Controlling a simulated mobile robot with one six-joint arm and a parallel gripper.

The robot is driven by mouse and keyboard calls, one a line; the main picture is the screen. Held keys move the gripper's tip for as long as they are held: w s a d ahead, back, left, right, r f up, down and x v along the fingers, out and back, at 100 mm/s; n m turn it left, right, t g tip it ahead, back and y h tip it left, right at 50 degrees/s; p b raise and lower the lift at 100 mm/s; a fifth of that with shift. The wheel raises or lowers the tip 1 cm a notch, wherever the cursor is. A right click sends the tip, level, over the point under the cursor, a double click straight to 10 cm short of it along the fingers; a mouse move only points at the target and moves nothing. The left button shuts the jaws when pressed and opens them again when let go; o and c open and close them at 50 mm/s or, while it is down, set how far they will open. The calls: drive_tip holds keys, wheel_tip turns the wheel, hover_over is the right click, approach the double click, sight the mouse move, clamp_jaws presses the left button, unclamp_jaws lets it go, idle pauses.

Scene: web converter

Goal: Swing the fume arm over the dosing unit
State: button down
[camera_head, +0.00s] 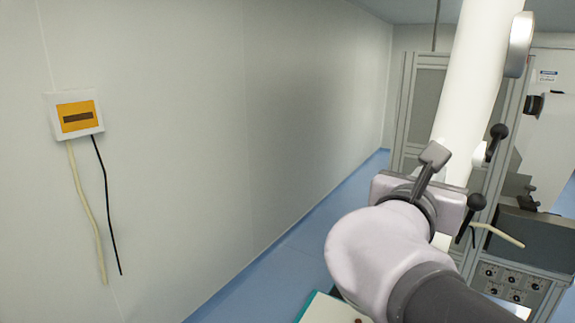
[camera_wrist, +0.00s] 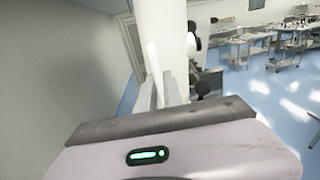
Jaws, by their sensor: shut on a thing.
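The fume arm (camera_head: 478,85) is a thick white tube that slopes down from the top right in the head view, with a grey round joint (camera_head: 519,45) and black clamp levers (camera_head: 496,137). In the wrist view the white tube (camera_wrist: 163,30) rises straight ahead of the jaws. My gripper (camera_head: 434,160) is at the tube's lower part, shut on the fume arm; my wrist hides the exact grip. In the wrist view its fingers (camera_wrist: 165,92) point at the tube, beside a thin cream rod (camera_wrist: 153,58). I cannot pick out the dosing unit with certainty.
A grey-framed machine (camera_head: 404,115) with a knobbed control panel (camera_head: 512,281) stands behind and right of the tube. A wall box (camera_head: 76,117) with hanging cables is at left. Blue floor (camera_head: 285,262) is clear along the wall. Benches (camera_wrist: 248,42) stand far right in the wrist view.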

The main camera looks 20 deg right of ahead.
drive_tip(key=shift+s, duration=0.45)
drive_tip(key=c, duration=1.7)
unclamp_jaws()
drive_tip(key=shift+d+r, duration=0.1)
drive_tip(key=shift+c, duration=0.2)
drive_tip(key=shift+o, duration=1.3)
drive_tip(key=shift+s+d, duration=0.2)
drive_tip(key=shift+s, duration=0.1)
drive_tip(key=v, duration=1.7)
drive_tip(key=shift+a+p, duration=0.25)
drive_tip(key=shift+p, duration=0.15)
